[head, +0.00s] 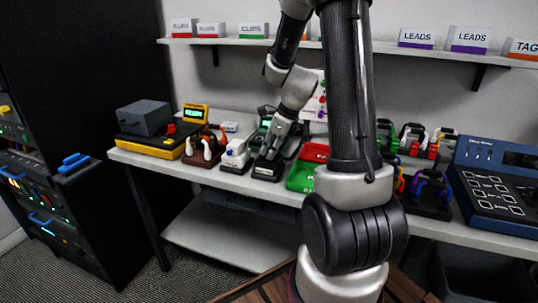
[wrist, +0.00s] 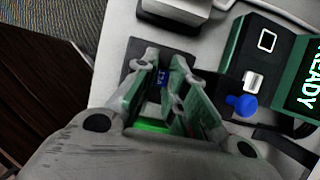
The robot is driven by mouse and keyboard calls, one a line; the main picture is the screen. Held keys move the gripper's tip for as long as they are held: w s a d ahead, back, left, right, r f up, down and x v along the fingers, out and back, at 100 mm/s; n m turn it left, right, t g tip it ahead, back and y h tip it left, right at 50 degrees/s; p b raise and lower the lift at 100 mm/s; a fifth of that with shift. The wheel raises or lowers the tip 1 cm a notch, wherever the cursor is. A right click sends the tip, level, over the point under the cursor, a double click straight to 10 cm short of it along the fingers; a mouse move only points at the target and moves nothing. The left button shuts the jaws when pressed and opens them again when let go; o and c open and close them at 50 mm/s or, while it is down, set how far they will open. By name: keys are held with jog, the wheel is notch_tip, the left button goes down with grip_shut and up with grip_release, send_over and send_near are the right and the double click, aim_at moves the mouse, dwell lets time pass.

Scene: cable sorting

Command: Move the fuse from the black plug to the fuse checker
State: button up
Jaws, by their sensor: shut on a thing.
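My gripper (head: 270,152) is low over a small dark stand (wrist: 128,70) on the bench. The fuse checker (wrist: 240,50) is the dark and green unit to the right in the wrist view, with a lit "READY" screen (wrist: 303,80), a metal clip (wrist: 254,80) and a blue knob (wrist: 242,104).
A white plug on a dark base (head: 236,155) stands just left of my gripper. A yellow-and-black unit (head: 165,146) is farther left. Red and green trays (head: 303,174) lie to the right. A shelf (head: 222,41) with labelled boxes runs above the bench.

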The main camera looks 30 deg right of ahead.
notch_tip(320, 180, up, 13)
dwell(0.7)
